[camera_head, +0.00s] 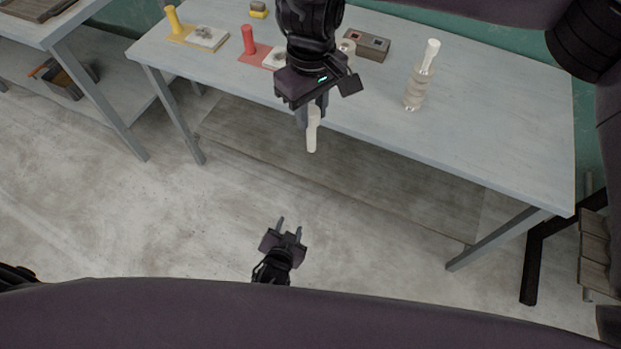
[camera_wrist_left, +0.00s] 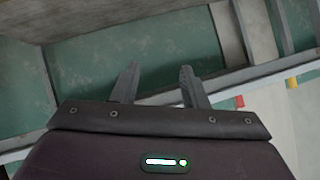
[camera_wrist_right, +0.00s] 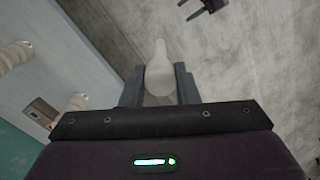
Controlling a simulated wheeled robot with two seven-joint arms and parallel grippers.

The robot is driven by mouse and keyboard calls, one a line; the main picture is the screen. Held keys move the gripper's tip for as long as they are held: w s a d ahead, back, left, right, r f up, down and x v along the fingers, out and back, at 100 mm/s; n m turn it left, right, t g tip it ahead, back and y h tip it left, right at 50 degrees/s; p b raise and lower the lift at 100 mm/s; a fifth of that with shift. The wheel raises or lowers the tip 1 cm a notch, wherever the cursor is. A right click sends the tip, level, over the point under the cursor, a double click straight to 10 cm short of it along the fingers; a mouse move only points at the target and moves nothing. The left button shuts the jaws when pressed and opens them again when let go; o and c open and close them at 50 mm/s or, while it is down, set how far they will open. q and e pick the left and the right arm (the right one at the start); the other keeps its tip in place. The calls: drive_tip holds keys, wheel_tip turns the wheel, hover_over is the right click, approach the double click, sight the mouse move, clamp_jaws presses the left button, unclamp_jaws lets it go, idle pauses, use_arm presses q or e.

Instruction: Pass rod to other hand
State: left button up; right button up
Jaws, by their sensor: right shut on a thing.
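The rod (camera_head: 312,131) is pale cream and hangs down from my right gripper (camera_head: 311,112), in front of the table's front edge. In the right wrist view the rod (camera_wrist_right: 159,72) sits between the two fingers of my right gripper (camera_wrist_right: 159,84), which is shut on it. Its held end is partly hidden by the fingers in the head view. My left gripper (camera_head: 289,227) is below and a little left of the rod, well apart from it. Its fingers are spread and empty, as the left wrist view shows too (camera_wrist_left: 156,84).
The grey table (camera_head: 480,140) holds a beige turned piece with a white rod (camera_head: 418,85) in it, a brown box (camera_head: 366,44), a red stand (camera_head: 250,48) and a yellow stand (camera_head: 178,30). Open floor (camera_head: 150,220) lies around my left gripper.

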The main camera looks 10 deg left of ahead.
use_arm(q)
drive_tip(key=w+d+r+t, duration=0.25)
drive_tip(key=d+r, duration=0.25)
drive_tip(key=r, duration=0.5)
drive_tip(key=n+t+y, duration=0.1)
drive_tip(key=n+t, duration=0.3)
drive_tip(key=n, duration=0.2)
approach(317, 127)
drive_tip(key=w, duration=0.3)
drive_tip(key=w+f, duration=0.1)
drive_tip(key=w, duration=0.7)
drive_tip(key=shift+w+a+f, duration=0.1)
drive_tip(key=shift+a+f, duration=0.15)
drive_tip(key=shift+c, duration=0.3)
drive_tip(key=shift+d, duration=0.1)
clamp_jaws()
use_arm(e)
drive_tip(key=shift+a, duration=0.1)
drive_tip(key=o, duration=1.1)
